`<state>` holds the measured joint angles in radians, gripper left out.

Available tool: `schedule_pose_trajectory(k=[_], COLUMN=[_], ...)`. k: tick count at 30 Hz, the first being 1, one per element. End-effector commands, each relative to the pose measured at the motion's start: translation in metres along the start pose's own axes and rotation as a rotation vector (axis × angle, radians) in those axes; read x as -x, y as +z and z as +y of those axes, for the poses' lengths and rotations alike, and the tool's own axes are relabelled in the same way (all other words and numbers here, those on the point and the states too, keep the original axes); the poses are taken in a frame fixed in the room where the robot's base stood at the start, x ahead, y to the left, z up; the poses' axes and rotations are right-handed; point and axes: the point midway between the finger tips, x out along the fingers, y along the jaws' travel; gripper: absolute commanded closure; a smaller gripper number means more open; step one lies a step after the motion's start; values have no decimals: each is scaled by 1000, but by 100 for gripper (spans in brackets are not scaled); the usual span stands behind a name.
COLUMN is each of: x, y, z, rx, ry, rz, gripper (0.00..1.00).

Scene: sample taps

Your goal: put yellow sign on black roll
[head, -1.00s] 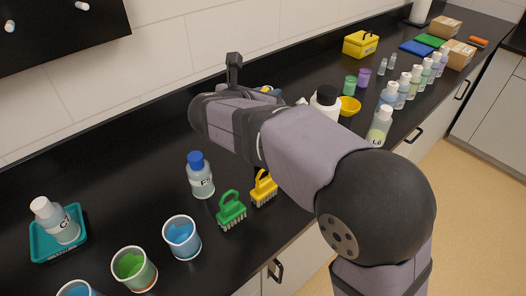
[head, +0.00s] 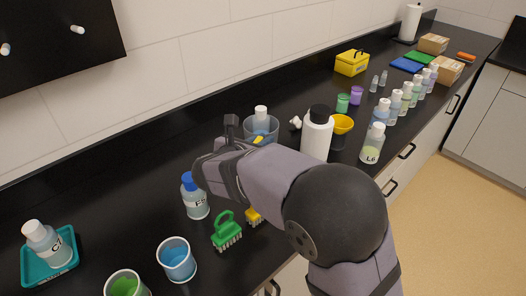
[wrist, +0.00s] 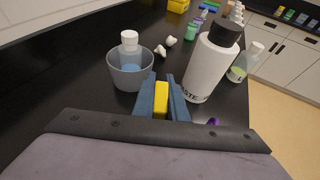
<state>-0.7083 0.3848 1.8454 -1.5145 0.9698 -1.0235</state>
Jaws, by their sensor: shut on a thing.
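My gripper (wrist: 163,98) shows in the wrist view with its two blue fingers shut on a yellow piece, the yellow sign (wrist: 161,100). Only a narrow yellow face shows between the fingers. In the head view my wrist hides most of the gripper, and a bit of yellow (head: 258,140) shows past it, in front of the clear beaker. The held piece is near the beaker (wrist: 128,77) and to the left of the white waste bottle (wrist: 208,68). I cannot make out a black roll in either view.
The beaker holds blue liquid and a white-capped bottle (wrist: 129,42). Bottle L6 (head: 371,148) stands right of the waste bottle (head: 317,140). Green and yellow brushes (head: 227,232), a blue-capped bottle (head: 195,198) and cups (head: 176,262) stand near my arm.

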Motion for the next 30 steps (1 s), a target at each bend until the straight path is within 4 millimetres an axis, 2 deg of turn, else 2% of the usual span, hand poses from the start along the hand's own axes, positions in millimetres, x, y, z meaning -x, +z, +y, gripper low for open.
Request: schedule_pose_trajectory(k=[12,26,27,29,30], x=[-14,-16,-16,-15,-15], y=[-33,-39,-38,-37,-37], z=[0,0,0,0,0], rx=[1,0,0,0,0], ry=[-1,0,0,0,0], rz=[1,0,0,0,0], gripper=[100,100,81,69,69])
